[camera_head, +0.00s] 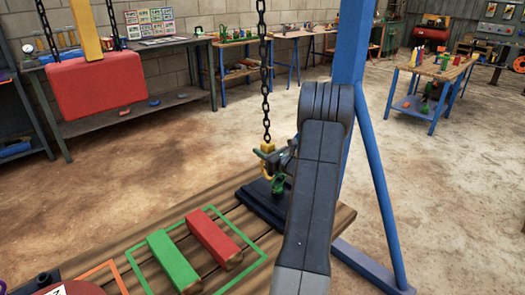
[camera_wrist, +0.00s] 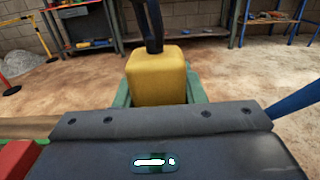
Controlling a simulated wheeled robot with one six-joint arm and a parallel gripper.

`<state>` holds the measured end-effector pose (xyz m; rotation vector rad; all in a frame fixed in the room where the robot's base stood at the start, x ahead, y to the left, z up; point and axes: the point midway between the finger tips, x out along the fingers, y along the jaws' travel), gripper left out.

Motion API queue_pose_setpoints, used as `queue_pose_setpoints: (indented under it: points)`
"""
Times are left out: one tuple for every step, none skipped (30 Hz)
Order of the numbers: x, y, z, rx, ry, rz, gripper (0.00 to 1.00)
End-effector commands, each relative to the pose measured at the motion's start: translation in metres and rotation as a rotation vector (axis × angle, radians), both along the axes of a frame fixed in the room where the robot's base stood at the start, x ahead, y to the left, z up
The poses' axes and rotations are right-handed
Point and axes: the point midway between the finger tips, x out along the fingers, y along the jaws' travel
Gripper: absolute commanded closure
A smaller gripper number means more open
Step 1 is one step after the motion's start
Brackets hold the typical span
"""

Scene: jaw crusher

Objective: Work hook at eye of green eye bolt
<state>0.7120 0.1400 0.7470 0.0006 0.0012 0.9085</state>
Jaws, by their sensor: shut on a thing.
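A yellow hook block with its hook (camera_head: 267,148) hangs on a black chain (camera_head: 263,75) in the head view. In the wrist view the yellow block (camera_wrist: 157,78) fills the middle, with a dark chain link above it. My gripper (camera_head: 272,157) is shut on the block, with green fingers on both sides of it. The green eye bolt (camera_head: 278,184) stands on a dark plate (camera_head: 258,205), just below the gripper. The hook's lower part is close to the eye; I cannot tell whether it is through it. The wrist view hides the hook tip and eye bolt.
A red bar (camera_head: 213,235) and a green bar (camera_head: 173,260) lie on the wooden pallet (camera_head: 120,235), inside coloured outlines. A blue post (camera_head: 352,50) with a slanted brace stands right of the arm. A red block (camera_head: 97,85) hangs at upper left. Workbenches line the wall.

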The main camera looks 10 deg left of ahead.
Motion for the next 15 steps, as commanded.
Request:
queue_pose_setpoints:
  points:
    - [-0.001,-0.003,0.002,0.001,-0.003,-0.001,1.0]
    - [-0.002,-0.004,0.002,0.001,-0.003,-0.001,1.0]
    - [-0.003,-0.006,0.002,0.001,-0.003,-0.001,1.0]
    - [-0.004,-0.007,0.002,0.001,-0.003,-0.001,1.0]
    - [-0.005,-0.008,0.002,0.001,-0.003,-0.001,1.0]
    - [-0.007,-0.009,0.002,0.001,-0.003,-0.001,1.0]
    - [-0.007,-0.011,0.003,0.001,-0.004,-0.001,1.0]
    - [-0.008,-0.012,0.003,0.001,-0.004,-0.001,1.0]
    - [-0.009,-0.013,0.003,0.001,-0.004,-0.001,1.0]
    - [-0.01,-0.014,0.003,0.001,-0.004,-0.001,1.0]
    - [-0.011,-0.016,0.003,0.001,-0.004,-0.001,1.0]
    - [-0.012,-0.017,0.003,0.001,-0.005,-0.001,1.0]
    - [-0.013,-0.018,0.003,0.001,-0.005,-0.001,1.0]
    - [-0.014,-0.019,0.003,0.001,-0.005,-0.001,1.0]
    - [-0.015,-0.02,0.003,0.002,-0.004,-0.001,1.0]
